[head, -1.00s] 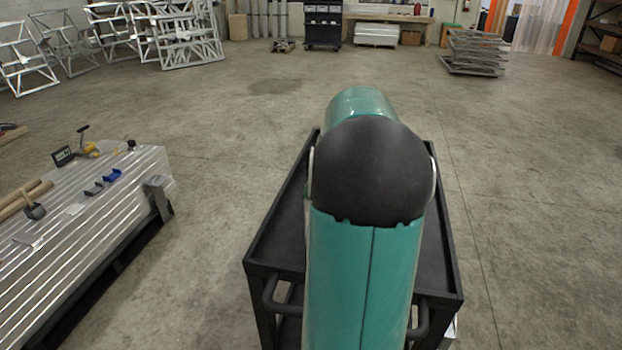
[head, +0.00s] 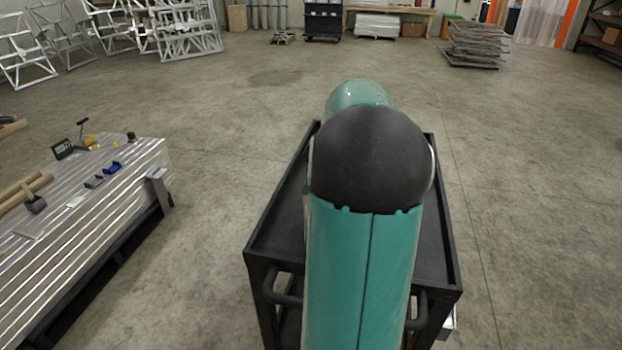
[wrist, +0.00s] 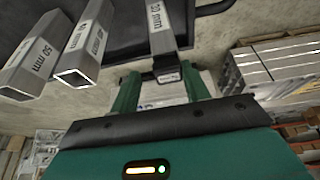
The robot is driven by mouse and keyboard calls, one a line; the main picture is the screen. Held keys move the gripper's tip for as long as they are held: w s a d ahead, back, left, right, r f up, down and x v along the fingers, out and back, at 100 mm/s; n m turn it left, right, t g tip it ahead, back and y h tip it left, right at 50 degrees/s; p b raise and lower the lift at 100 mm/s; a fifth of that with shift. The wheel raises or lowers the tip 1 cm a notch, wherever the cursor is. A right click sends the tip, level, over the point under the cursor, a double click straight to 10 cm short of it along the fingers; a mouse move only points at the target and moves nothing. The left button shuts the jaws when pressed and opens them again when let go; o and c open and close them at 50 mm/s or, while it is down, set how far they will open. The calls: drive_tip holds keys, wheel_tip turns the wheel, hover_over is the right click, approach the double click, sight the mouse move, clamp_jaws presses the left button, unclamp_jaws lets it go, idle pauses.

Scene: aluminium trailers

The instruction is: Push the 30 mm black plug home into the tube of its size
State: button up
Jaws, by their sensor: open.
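In the wrist view, a square aluminium tube (wrist: 161,38) with a white label points toward me; its label seems to read 30 mm, though its first digit is unclear. A black plug (wrist: 167,74) sits at this tube's near end; I cannot tell how deep it is. My gripper (wrist: 160,72) is open, with its green fingers on either side of the plug and apart from it. Left of it are an open-ended tube (wrist: 86,58) with a partly readable label and a tube labelled 50 mm (wrist: 38,55). In the head view my arm hides the gripper and tubes.
A black cart (head: 270,225) stands under my arm in the head view. To the left is a bench of aluminium profiles (head: 100,215) carrying a blue clamp (head: 112,167) and other small tools. Open concrete floor lies between and beyond them.

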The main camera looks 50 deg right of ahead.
drive_tip(key=shift+s+a+f, duration=0.15)
drive_tip(key=shift+f, duration=0.3)
drive_tip(key=v, duration=1.4)
drive_tip(key=shift+r, duration=0.35)
